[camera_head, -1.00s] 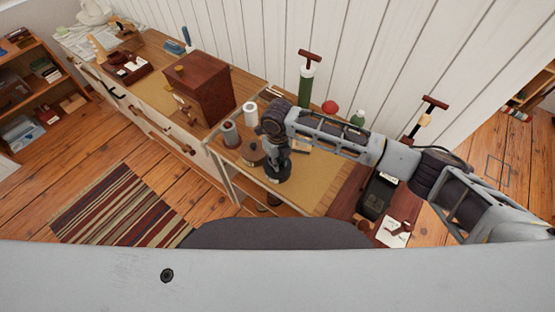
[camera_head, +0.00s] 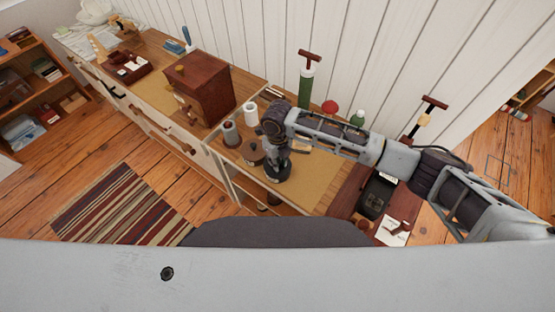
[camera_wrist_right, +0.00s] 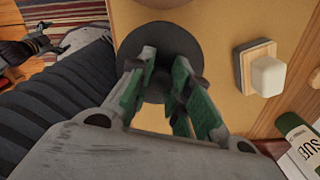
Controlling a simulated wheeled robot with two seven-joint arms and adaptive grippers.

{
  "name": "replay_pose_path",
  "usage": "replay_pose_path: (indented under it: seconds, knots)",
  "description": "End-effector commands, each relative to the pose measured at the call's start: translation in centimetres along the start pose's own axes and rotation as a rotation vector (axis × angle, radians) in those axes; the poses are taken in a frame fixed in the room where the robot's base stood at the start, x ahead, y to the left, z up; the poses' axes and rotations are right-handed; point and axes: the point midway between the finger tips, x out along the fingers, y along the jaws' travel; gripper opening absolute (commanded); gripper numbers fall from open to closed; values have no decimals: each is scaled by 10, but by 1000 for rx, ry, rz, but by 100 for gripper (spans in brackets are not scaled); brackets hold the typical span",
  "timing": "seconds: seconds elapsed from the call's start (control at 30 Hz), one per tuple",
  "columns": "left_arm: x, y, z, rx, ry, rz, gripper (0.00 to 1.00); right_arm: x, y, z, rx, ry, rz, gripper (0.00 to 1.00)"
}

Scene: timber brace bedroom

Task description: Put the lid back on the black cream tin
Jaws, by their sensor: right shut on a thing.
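My right gripper (camera_head: 278,162) points down at the front part of the work surface. In the right wrist view, its green-padded fingers (camera_wrist_right: 165,78) are shut on a dark round piece, which looks like the lid (camera_wrist_right: 153,88). Just beyond the fingertips is a wider black disc, which looks like the black cream tin (camera_wrist_right: 160,32). The two dark rounds overlap in this view, and I cannot tell whether they touch. In the head view, the tin (camera_head: 277,176) is a dark round shape under the gripper, partly hidden by it.
A brown lidded pot (camera_head: 252,152) stands close left of the gripper, with spools (camera_head: 231,134) behind it. A white block on a wooden base (camera_wrist_right: 262,72) lies to the right in the wrist view. The tan mat (camera_head: 315,178) is clear to the right.

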Motion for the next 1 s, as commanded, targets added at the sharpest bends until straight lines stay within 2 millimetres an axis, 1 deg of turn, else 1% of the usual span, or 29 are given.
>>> replay_pose_path:
  seconds: [0.4, 1.0]
  knots:
    - [0, 0, 0, 0, 0, 0, 93, 0, 0, 0, 0, 0, 0, 0]
    - [-6, 0, 0, 0, 0, 0, 93, 0, 0, 0, 0, 1, 0, 0]
